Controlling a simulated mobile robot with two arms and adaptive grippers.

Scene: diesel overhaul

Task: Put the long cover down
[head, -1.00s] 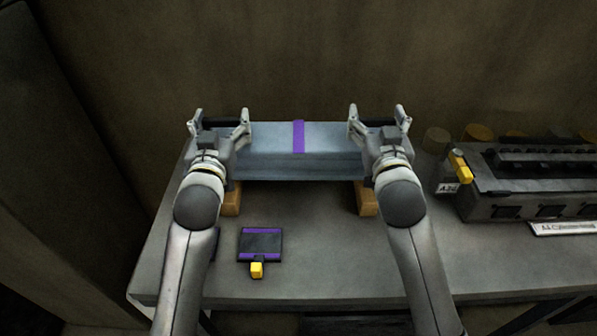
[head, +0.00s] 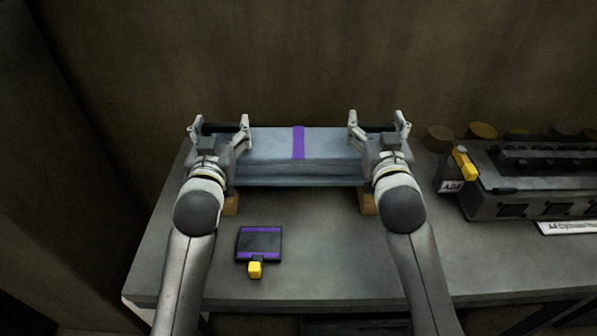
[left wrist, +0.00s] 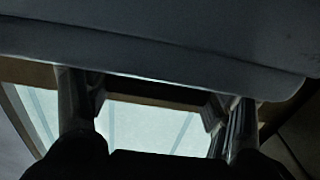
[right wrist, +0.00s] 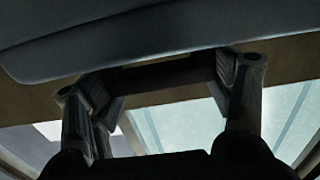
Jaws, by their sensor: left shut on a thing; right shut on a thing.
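The long cover (head: 265,171) is a grey-blue box with a purple stripe (head: 298,143) across its middle. It lies level above two wooden blocks (head: 231,204) (head: 366,203) at the back of the bench. I cannot tell whether its underside touches them. My left gripper (head: 218,127) is shut at the cover's left end, by a dark bar. My right gripper (head: 378,127) is shut in the same way at the right end. In both wrist views a dark surface fills the top, and the grip itself is hard to make out.
A black plate with purple edges (head: 260,242) and a yellow tab (head: 255,270) lies on the bench (head: 310,270) in front of the cover. An engine block (head: 480,206) with a yellow piece (head: 465,165) stands at the right. A wall rises behind. The bench's front middle is clear.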

